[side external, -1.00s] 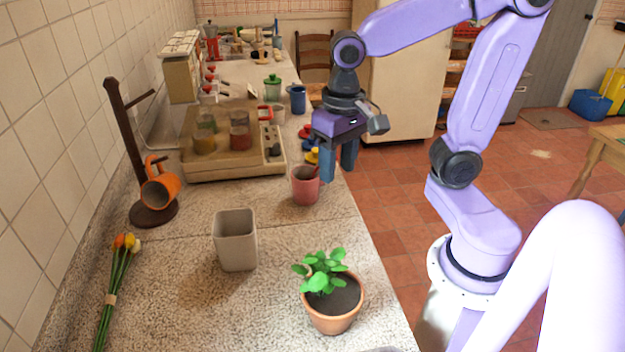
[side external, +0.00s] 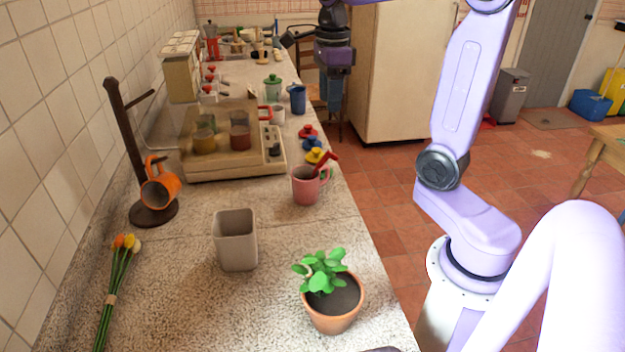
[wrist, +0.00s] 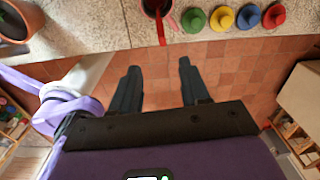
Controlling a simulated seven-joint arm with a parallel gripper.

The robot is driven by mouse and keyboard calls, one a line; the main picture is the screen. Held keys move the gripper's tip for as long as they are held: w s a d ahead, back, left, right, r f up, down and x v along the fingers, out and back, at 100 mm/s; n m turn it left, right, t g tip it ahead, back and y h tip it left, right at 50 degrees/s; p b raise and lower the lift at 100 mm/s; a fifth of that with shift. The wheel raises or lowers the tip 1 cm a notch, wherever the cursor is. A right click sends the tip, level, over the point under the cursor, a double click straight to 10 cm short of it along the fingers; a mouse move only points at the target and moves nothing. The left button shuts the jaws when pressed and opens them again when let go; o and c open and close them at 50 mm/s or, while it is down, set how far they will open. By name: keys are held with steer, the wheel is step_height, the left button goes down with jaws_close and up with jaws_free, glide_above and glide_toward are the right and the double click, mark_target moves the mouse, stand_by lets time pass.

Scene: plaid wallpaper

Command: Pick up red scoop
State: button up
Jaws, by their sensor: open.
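The red scoop (side external: 326,163) stands tilted in a pink mug (side external: 305,187) near the counter's right edge, with its handle sticking out above the rim. In the wrist view the scoop (wrist: 160,24) shows at the top, and its lower end is hidden in the mug. My gripper (side external: 336,112) is open and empty, beyond the mug and off the counter's right edge, over the floor. In the wrist view the fingers of my gripper (wrist: 159,66) are spread apart with only floor tiles between them, below the scoop in the picture.
Several coloured knobbed pieces, among them a yellow one (side external: 315,156), line the counter edge beside the mug. A grey square cup (side external: 235,242) and a potted plant (side external: 334,303) stand nearer. A fridge (side external: 400,80) stands beyond my gripper.

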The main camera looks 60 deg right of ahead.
glide_toward(325, 155)
step_height(325, 155, down, 5)
steer(key=shift+s+d+f, duration=0.15)
steer(key=shift+d+f, duration=0.05)
steer(key=shift+f, duration=0.05)
steer(key=shift+w+f, duration=0.15)
steer(key=shift+f, duration=1.25)
steer(key=shift+w+f, duration=0.15)
steer(key=shift+f, duration=1.25)
jaws_close()
